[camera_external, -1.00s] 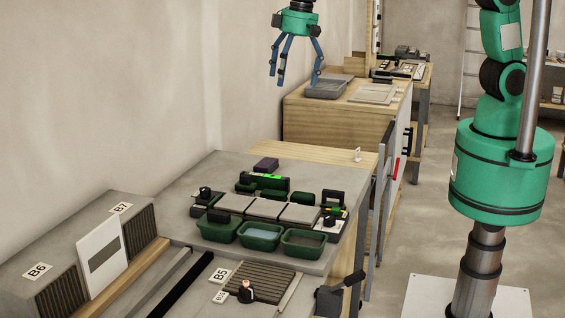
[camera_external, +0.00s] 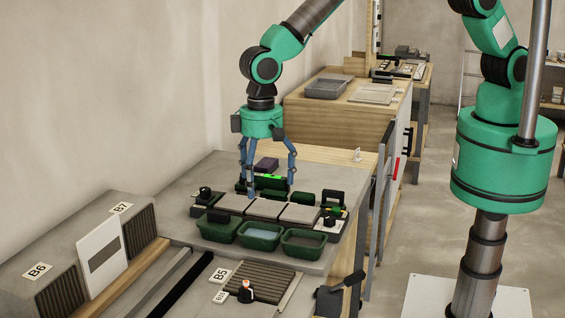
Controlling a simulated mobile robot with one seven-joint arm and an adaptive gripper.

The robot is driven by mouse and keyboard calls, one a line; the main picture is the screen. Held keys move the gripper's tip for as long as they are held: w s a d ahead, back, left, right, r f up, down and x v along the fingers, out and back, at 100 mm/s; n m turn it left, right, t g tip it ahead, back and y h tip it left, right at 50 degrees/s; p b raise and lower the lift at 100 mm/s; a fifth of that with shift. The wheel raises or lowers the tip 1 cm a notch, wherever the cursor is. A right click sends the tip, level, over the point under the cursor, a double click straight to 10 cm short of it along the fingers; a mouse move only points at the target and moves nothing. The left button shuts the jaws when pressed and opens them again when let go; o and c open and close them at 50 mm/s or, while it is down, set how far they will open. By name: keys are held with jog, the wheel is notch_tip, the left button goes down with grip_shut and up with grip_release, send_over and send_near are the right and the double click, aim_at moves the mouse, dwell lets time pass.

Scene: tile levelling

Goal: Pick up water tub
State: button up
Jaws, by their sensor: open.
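Three green tubs stand in a row at the front of the grey worktop. The middle tub (camera_external: 258,244) holds something pale blue that looks like water.
Grey tiles (camera_external: 264,209) lie in a row just behind the tubs. Small black-handled tools stand at both ends of the row. A dark purple block (camera_external: 266,164) sits farther back. A ribbed panel (camera_external: 262,281) lies in front of the tubs.

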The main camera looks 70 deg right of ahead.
jog(key=shift+a+f, duration=0.2)
jog(key=shift+f, duration=0.15)
send_over(263, 232)
jog(key=a, duration=0.1)
jog(key=shift+s+a+f, duration=0.1)
jog(key=shift+s+f, duration=0.05)
jog(key=shift+f, duration=1.95)
jog(key=shift+s+f, duration=0.1)
jog(key=shift+f, duration=1.95)
jog(key=shift+p, duration=0.3)
jog(key=shift+a+f+p, duration=0.15)
jog(key=shift+f+p, duration=0.2)
jog(key=shift+f, duration=2.25)
jog(key=shift+c, duration=0.2)
